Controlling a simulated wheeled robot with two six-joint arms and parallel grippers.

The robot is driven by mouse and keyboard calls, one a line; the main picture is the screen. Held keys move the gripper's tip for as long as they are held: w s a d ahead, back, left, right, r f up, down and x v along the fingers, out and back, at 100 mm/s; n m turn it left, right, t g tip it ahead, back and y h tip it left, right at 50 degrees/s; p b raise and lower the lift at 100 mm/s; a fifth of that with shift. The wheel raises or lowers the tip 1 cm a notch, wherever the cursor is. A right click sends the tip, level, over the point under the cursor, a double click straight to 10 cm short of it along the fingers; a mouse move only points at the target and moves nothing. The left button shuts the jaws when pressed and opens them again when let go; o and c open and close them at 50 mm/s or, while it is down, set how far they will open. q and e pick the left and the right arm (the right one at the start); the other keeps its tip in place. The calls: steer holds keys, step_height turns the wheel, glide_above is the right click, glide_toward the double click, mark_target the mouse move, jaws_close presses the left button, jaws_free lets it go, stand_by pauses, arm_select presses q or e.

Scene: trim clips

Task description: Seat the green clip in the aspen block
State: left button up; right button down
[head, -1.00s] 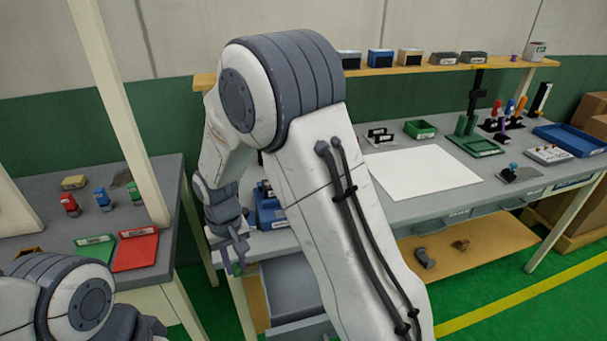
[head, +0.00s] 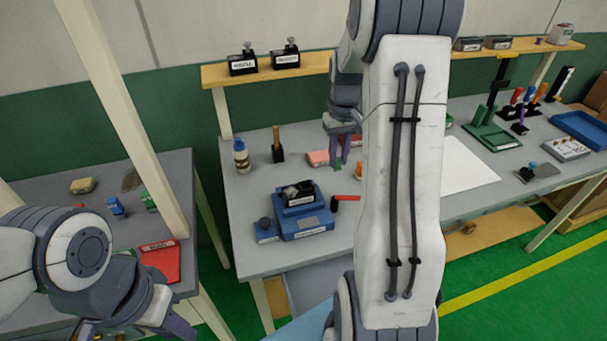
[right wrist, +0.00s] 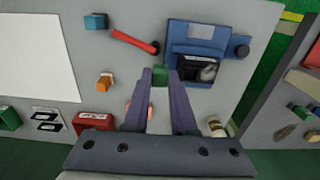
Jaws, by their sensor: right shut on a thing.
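My right gripper (head: 339,163) is above the middle workbench, left of my right forearm in the head view. It is shut on the green clip (right wrist: 160,73), which shows between the fingertips in the right wrist view and as a small green bit (head: 337,168) in the head view. A black block with a white label (head: 299,193) sits on a blue fixture (head: 304,228); it also shows in the right wrist view (right wrist: 197,72), just right of the fingertips. Its label is too small to read, so I cannot tell if it is the aspen block. My left gripper is mostly cut off at the lower left.
A red-handled tool (head: 345,198) lies right of the fixture. Black labelled blocks (head: 243,65) sit on the shelf. A post (head: 130,115) rises by the left table. My right forearm hides part of the bench.

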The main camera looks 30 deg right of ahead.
steer(key=w+a+f+p, duration=0.1)
steer(key=w+a+f, duration=0.1)
steer(key=w+a+f+p, duration=0.1)
steer(key=w+a+f, duration=0.1)
steer(key=w+a, duration=0.1)
steer(key=shift+w+a+f, duration=0.25)
steer(key=shift+w+f, duration=0.05)
steer(key=shift+w+a+f, duration=0.1)
steer(key=shift+f, duration=0.1)
step_height(320, 180, down, 3)
steer(key=shift+f+p, duration=0.15)
steer(key=shift+p, duration=0.75)
steer(key=shift+f, duration=0.4)
steer(key=c, duration=0.8)
jaws_free()
steer(key=shift+c, duration=0.2)
steer(key=shift+o, duration=0.5)
steer(key=shift+r, duration=0.1)
